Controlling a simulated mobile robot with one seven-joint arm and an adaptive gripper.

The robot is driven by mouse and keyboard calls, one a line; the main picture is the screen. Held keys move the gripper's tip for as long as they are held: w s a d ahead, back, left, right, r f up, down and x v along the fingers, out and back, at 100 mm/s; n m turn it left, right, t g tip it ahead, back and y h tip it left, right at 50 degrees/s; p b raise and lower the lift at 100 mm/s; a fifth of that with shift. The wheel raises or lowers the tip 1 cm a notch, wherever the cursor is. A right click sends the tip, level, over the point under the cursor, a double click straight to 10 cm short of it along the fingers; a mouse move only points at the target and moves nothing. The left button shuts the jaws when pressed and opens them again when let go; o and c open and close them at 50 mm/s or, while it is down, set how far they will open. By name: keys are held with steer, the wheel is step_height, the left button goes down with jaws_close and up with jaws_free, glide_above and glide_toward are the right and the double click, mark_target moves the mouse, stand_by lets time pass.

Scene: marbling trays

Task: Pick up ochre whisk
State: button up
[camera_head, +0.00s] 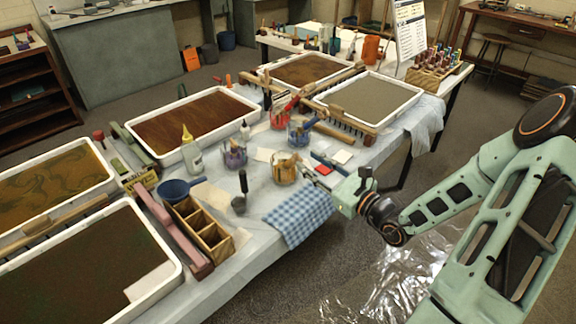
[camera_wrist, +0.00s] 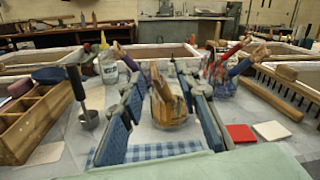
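The ochre whisk (camera_head: 283,166) appears to be the ochre-tan item standing in a clear glass jar near the table's front edge. Several tan, wood-coloured pieces show in that jar in the wrist view (camera_wrist: 168,98); I cannot make out the whisk's shape clearly. My gripper (camera_head: 317,172) reaches in from the right, low over the table, with its fingers toward the jar. In the wrist view my gripper (camera_wrist: 160,92) is open, its blue-padded fingers spread on either side of the jar. The jar shows in the gap between them, and nothing is held.
A dark-handled upright tool (camera_head: 241,190) is at left. A blue checked cloth (camera_head: 299,217) hangs over the front edge. Red (camera_wrist: 240,133) and white (camera_wrist: 271,130) tiles lie right. Large trays fill the back.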

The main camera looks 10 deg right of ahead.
mark_target(301, 160)
steer(key=shift+a+f+x, duration=0.15)
steer(key=shift+f+x, duration=0.05)
steer(key=shift+x, duration=1.4)
steer(key=shift+a+f+x, duration=0.15)
steer(key=shift+f+x, duration=0.05)
steer(key=shift+x, duration=1.35)
steer(key=shift+s, duration=0.15)
steer(key=shift+c, duration=0.5)
steer(key=shift+s, duration=0.1)
jaws_close()
